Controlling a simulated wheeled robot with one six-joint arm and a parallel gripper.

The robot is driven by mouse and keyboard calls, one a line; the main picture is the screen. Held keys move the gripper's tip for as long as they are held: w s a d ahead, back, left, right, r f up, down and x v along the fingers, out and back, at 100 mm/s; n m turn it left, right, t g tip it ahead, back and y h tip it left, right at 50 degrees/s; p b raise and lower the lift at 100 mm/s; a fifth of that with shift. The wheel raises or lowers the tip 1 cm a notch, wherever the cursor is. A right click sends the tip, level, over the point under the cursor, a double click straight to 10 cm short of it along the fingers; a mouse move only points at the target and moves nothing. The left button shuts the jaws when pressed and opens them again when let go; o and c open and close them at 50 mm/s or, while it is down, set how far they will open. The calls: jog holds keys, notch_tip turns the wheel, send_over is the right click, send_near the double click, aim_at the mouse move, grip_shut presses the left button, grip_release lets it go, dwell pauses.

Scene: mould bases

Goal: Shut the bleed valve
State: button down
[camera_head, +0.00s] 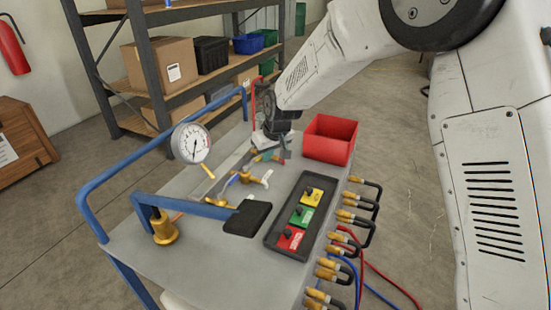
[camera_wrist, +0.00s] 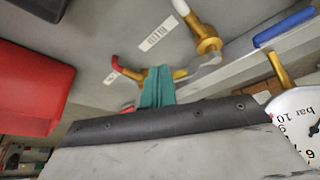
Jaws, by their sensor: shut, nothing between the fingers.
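Several small brass valves stand in a row on the grey cart top. One has a red handle (camera_wrist: 128,70) and lies right at my fingertips. A second brass valve (camera_wrist: 207,42) has a white handle; it also shows in the head view (camera_head: 246,177). A blue handle (camera_wrist: 284,27) lies further right.
A pressure gauge (camera_head: 191,144) and a blue lever with a black pad (camera_head: 248,218) stand to the left. A red bin (camera_head: 330,139) is right of my gripper. A black tray (camera_head: 272,240) holds coloured blocks. Hoses line the right edge, with a blue rail (camera_head: 160,141) opposite.

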jog(key=shift+w+a+n, duration=0.1)
jog(key=shift+w+n, duration=0.15)
jog(key=shift+n, duration=0.15)
jog(key=shift+w+a, duration=0.45)
jog(key=shift+w, duration=0.2)
jog(key=shift+a, duration=0.1)
jog(key=d, duration=0.1)
jog(key=s+d, duration=0.1)
jog(key=d, duration=0.2)
jog(key=shift+s+d, duration=0.1)
jog(key=shift+s, duration=0.3)
jog(key=w+v, duration=0.1)
jog(key=v, duration=0.8)
jog(key=shift+w+d+r, duration=0.2)
jog(key=shift+d+r, duration=0.25)
jog(key=shift+d, duration=0.05)
